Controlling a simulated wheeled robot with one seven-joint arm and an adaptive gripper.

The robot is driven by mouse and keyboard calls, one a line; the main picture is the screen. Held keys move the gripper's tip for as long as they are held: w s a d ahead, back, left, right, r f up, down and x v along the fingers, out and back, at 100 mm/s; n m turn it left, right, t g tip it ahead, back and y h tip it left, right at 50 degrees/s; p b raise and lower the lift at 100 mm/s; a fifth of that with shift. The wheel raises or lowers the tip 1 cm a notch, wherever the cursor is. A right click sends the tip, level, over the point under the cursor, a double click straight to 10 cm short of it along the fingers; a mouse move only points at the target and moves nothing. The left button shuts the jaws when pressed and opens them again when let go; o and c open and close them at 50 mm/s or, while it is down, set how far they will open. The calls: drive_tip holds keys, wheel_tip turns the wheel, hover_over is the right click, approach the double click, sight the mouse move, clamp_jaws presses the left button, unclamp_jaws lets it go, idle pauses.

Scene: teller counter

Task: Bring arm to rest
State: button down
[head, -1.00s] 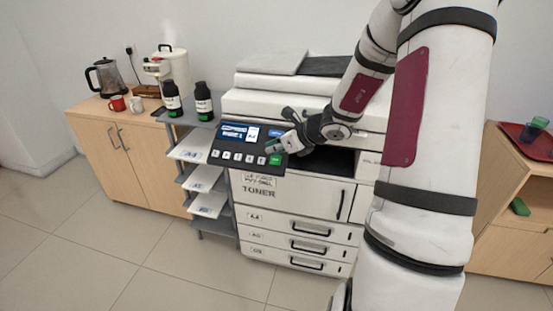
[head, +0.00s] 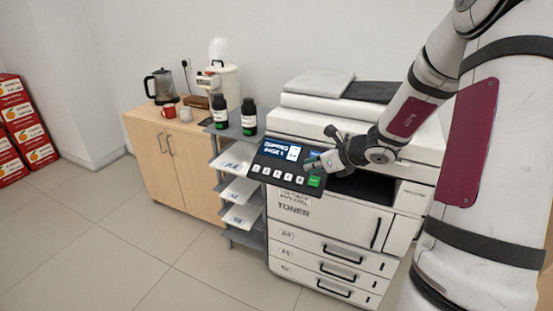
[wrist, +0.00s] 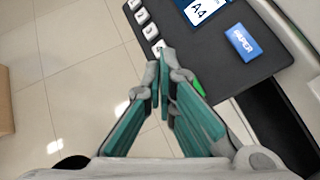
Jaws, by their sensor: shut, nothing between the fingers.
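My gripper (head: 318,162) is at the right end of the copier's control panel (head: 262,172) in the head view, close to the green button (head: 315,181). In the wrist view my gripper (wrist: 163,70) has its teal fingers drawn together at the tips, with nothing between them. The tips lie over the panel's lower left edge. The green button (wrist: 198,88) is partly hidden behind a finger. I cannot tell whether the tips touch the panel. My arm reaches in from the right.
The copier (head: 330,215) stands beside a grey shelf rack (head: 262,118) with paper trays and two dark bottles (head: 249,117). A wooden cabinet (head: 180,165) carries a kettle (head: 159,87) and mugs. Orange-printed red boxes (head: 22,125) stand far left. The floor in front is clear.

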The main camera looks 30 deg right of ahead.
drive_tip(key=shift+a, duration=0.1)
drive_tip(key=s+a+r+n+g+y, duration=0.1)
drive_tip(key=s+a+r+n, duration=0.25)
drive_tip(key=a+n, duration=0.3)
drive_tip(key=s+a+r+n+g, duration=0.25)
drive_tip(key=a+r+n, duration=0.2)
drive_tip(key=a, duration=0.25)
drive_tip(key=s+a+r+n+y, duration=0.1)
drive_tip(key=s+a+r+n, duration=0.2)
drive_tip(key=a+n, duration=0.3)
drive_tip(key=s+r+n+h, duration=0.2)
drive_tip(key=s+n, duration=0.6)
drive_tip(key=s, duration=0.2)
drive_tip(key=s+a+r+n+g+h, duration=0.1)
drive_tip(key=s+r+n+h, duration=0.1)
drive_tip(key=s+n, duration=0.6)
drive_tip(key=shift+s+a+r+n+h, duration=0.3)
drive_tip(key=shift+s+r+h, duration=0.15)
drive_tip(key=shift+s, duration=0.4)
drive_tip(key=shift+g, duration=0.25)
idle(1.4)
